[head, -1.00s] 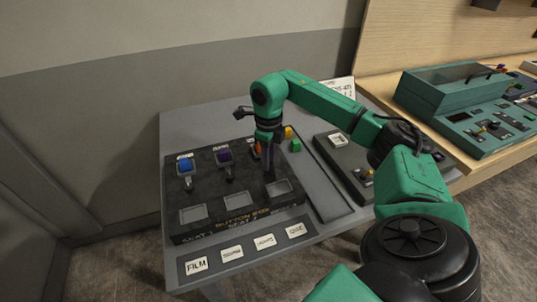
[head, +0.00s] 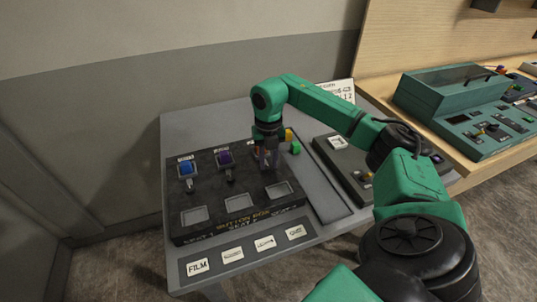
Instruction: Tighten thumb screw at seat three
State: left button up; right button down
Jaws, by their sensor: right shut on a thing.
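The dark button box (head: 215,218) lies on the grey table, with three seats in a row. The left seat holds a blue button (head: 185,168) and the middle seat a purple button (head: 224,159). A small thumb screw (head: 230,180) shows below the purple one, another (head: 189,186) below the blue one. My right gripper (head: 268,162) points down over the third, right-hand seat. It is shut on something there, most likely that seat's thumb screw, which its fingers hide. A trace of orange-red shows beside the fingers. My left gripper is not in view.
A yellow block (head: 289,134) and a green block (head: 296,147) lie just right of my gripper. A dark panel (head: 345,165) stands further right. Label cards, one reading FILM (head: 197,266), lie along the front edge. A green console (head: 465,105) sits on the wooden bench.

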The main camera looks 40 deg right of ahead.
jog(key=shift+w+d+r+m, duration=0.1)
jog(key=shift+r+m, duration=0.1)
jog(key=shift+m, duration=0.4)
jog(key=c, duration=0.6)
grip_release()
jog(key=shift+f, duration=0.1)
